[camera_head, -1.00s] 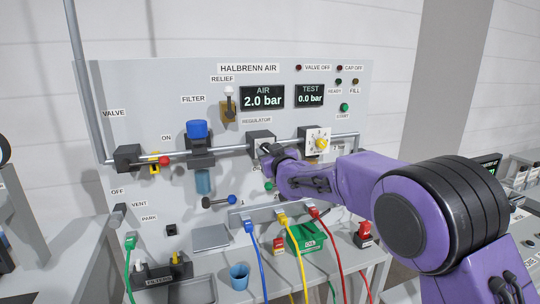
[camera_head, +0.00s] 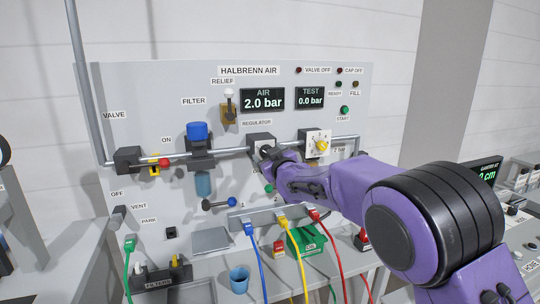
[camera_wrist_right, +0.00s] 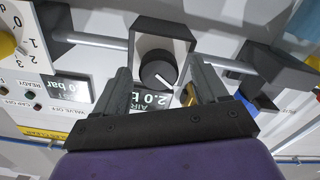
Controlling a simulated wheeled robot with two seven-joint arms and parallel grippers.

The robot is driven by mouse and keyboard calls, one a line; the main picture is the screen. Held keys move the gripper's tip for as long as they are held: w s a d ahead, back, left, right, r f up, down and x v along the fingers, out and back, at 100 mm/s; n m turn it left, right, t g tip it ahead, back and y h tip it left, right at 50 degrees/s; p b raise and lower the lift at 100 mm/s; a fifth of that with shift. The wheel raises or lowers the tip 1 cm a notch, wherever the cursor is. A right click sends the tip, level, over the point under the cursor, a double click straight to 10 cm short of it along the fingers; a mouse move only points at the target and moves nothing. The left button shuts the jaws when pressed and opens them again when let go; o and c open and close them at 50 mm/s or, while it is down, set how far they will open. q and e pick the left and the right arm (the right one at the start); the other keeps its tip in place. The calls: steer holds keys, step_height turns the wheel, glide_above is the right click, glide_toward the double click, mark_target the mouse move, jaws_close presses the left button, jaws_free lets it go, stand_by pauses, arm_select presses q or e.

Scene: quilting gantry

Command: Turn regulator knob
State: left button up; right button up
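The regulator knob (camera_wrist_right: 158,73) is a round black knob with a white pointer line, set in a dark-sided regulator block in the right wrist view. In the head view, the regulator block (camera_head: 259,138) sits on the pipe under the REGULATOR label, with the knob mostly hidden by my gripper. My right gripper (camera_wrist_right: 161,66) is open, with one finger on each side of the knob in the right wrist view and gaps showing between. I cannot tell how far the fingertips reach along it. The AIR display (camera_head: 263,98) reads 2.0 bar. My left gripper is not in view.
A yellow knob (camera_head: 322,146) on a white dial plate stands right of the regulator. The blue-capped filter (camera_head: 197,132) and the red-handled valve (camera_head: 164,161) are to the left. Blue, yellow and red hoses and a green bin (camera_head: 305,241) are below.

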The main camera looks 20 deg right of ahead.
steer(key=s+b, duration=0.4)
steer(key=s, duration=0.6)
steer(key=shift+s+d, duration=0.15)
steer(key=shift+s, duration=0.15)
